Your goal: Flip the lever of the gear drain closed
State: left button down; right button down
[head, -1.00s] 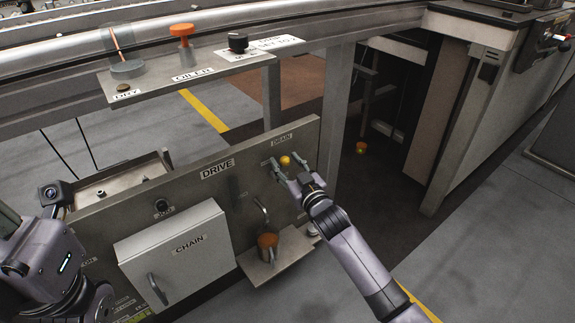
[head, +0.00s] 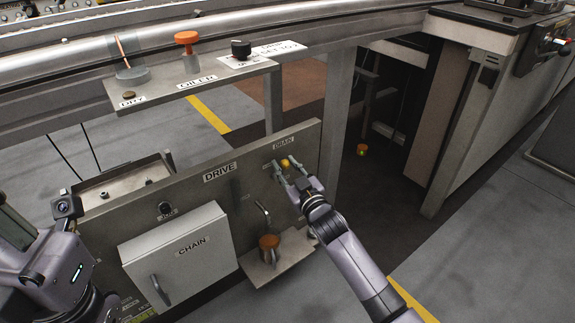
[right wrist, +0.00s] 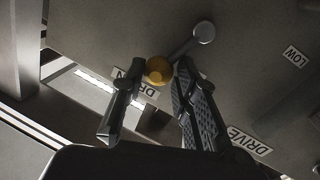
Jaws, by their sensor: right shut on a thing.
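The gear drain lever sits on the grey DRIVE panel (head: 240,200), under the DRAIN label (head: 284,144). Its yellow knob (head: 285,163) shows between the fingers of my right gripper (head: 281,167). In the right wrist view the knob (right wrist: 158,70) lies between the fingertips of the right gripper (right wrist: 157,74), and the lever arm (right wrist: 184,47) runs up and right to a round pivot (right wrist: 204,32). The right gripper is shut on the knob. My left arm is at the left edge of the head view; its fingers cannot be made out.
A CHAIN box (head: 180,255) juts from the panel at left. A small shelf (head: 290,262) with an orange-topped cup (head: 268,243) is below the gripper. An upper shelf (head: 215,78) carries OILER and other knobs. Open floor lies to the right.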

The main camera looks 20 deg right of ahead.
jog(key=c, duration=1.4)
grip_release()
jog(key=shift+d+f, duration=0.25)
jog(key=shift+f, duration=0.05)
jog(key=shift+o, duration=0.3)
jog(key=shift+r, duration=0.1)
jog(key=shift+a, duration=0.1)
jog(key=s+d, duration=0.2)
jog(key=s, duration=0.9)
jog(key=shift+s, duration=0.4)
